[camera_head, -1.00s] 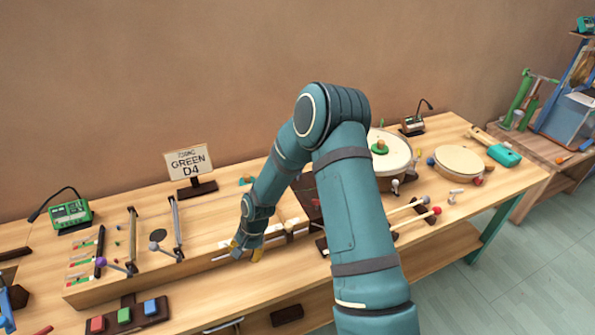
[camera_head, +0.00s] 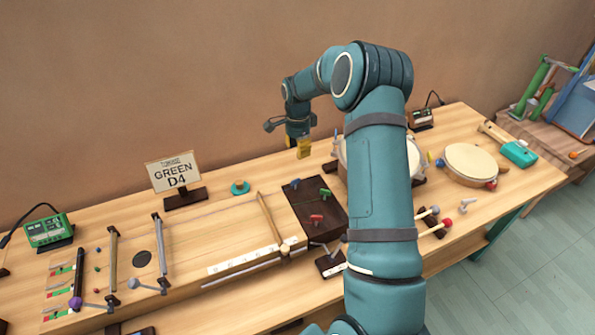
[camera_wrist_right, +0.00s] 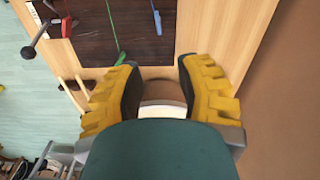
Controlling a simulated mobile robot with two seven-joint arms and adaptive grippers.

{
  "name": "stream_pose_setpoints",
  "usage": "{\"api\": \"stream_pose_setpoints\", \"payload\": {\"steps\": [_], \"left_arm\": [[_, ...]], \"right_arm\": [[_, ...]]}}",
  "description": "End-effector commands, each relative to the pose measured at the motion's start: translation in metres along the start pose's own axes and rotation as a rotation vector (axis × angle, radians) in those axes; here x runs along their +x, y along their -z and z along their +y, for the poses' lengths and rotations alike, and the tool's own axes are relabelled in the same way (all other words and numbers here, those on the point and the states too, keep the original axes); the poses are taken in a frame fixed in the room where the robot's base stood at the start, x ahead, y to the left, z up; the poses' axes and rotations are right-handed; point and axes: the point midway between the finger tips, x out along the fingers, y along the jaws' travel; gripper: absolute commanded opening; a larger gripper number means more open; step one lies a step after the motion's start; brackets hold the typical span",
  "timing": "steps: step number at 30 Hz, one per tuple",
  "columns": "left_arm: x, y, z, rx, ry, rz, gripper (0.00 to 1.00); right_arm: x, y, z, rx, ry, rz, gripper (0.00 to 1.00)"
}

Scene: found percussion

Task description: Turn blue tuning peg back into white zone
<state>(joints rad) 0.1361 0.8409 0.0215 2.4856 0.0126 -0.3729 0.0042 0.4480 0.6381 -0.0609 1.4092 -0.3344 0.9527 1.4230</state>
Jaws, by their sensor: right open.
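The dark brown peg block (camera_head: 312,205) lies on the bench. It carries a red peg (camera_head: 316,218), a green peg (camera_head: 325,194) and a small dark blue peg (camera_head: 295,184) near its back left. In the right wrist view the blue peg (camera_wrist_right: 155,17) is at the top edge, right of the green peg (camera_wrist_right: 120,59). The white zone cannot be made out. My right gripper (camera_head: 303,149) is above and behind the block, apart from the pegs. Its yellow fingers are spread and empty in the wrist view (camera_wrist_right: 158,82). My left gripper is not in view.
A large drum (camera_head: 414,160) stands right of the block, partly hidden by my right arm. A smaller drum (camera_head: 470,162) stands farther right. A "GREEN D4" sign (camera_head: 174,173) stands at the back left. Mallets (camera_head: 435,222) lie at the front right.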

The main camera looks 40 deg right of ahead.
Motion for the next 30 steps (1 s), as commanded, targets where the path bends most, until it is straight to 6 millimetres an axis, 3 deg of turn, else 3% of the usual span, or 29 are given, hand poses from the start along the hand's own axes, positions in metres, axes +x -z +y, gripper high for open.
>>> {"api": "stream_pose_setpoints", "payload": {"steps": [8,22,30], "left_arm": [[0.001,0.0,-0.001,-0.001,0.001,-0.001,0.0],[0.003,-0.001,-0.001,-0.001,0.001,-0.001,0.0],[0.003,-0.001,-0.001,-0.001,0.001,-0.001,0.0]], "right_arm": [[0.024,0.0,0.001,0.0,-0.003,0.0,0.35],[0.112,0.0,0.0,0.0,-0.001,0.0,0.35],[0.135,0.0,-0.001,0.0,0.002,0.001,0.35]]}}
